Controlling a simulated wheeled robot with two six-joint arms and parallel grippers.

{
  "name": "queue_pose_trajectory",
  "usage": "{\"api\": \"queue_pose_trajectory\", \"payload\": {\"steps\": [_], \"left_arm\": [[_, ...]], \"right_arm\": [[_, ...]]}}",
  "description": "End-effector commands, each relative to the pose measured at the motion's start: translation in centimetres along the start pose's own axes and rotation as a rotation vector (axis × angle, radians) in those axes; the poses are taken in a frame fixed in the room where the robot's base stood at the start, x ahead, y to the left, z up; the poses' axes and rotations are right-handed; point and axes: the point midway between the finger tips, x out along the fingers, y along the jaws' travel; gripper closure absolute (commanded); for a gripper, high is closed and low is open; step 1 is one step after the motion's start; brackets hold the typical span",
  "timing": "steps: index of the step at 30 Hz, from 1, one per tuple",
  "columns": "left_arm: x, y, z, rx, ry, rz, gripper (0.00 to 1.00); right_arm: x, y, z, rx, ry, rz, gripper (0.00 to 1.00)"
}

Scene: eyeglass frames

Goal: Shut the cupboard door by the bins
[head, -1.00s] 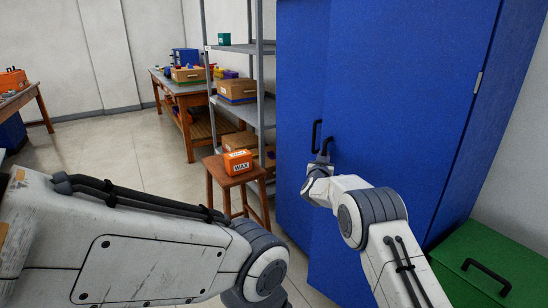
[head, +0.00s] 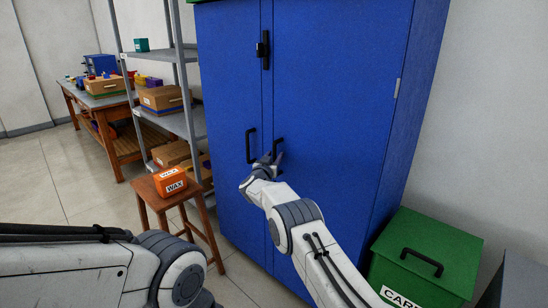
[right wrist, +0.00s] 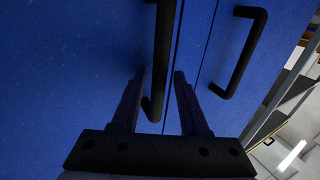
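The tall blue cupboard (head: 225,100) stands in the middle of the head view. Its right-hand door (head: 335,100) looks flush or nearly flush with the left one; a small gap cannot be ruled out. Each door has a black bar handle: the left one (head: 251,146) and the right one (head: 280,152). My right gripper (head: 270,158) is at the right door's handle. In the right wrist view its fingers (right wrist: 159,76) are spread, with that handle's bar (right wrist: 162,55) showing between or just beyond them; contact cannot be told. My left gripper is not in view.
A green lidded bin (head: 425,260) stands right of the cupboard. A black latch (head: 263,50) sits high at the door seam. A stool (head: 170,195) with an orange wax box (head: 171,181) and grey shelves (head: 175,55) stand left.

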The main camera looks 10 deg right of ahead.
Motion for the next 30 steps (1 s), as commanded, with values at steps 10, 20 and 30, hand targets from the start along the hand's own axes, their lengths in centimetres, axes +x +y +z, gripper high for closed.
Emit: {"api": "queue_pose_trajectory", "payload": {"steps": [10, 20, 30], "left_arm": [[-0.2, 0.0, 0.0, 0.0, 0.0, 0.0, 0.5], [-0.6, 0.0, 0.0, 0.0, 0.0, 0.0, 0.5], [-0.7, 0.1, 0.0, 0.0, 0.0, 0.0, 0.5]], "right_arm": [[-1.1, 0.2, -0.1, -0.002, -0.003, 0.002, 0.56], [-5.4, 0.3, -0.1, -0.001, -0.001, 0.001, 0.56], [-9.7, 0.2, 0.0, 0.0, -0.001, 0.002, 0.56]]}}
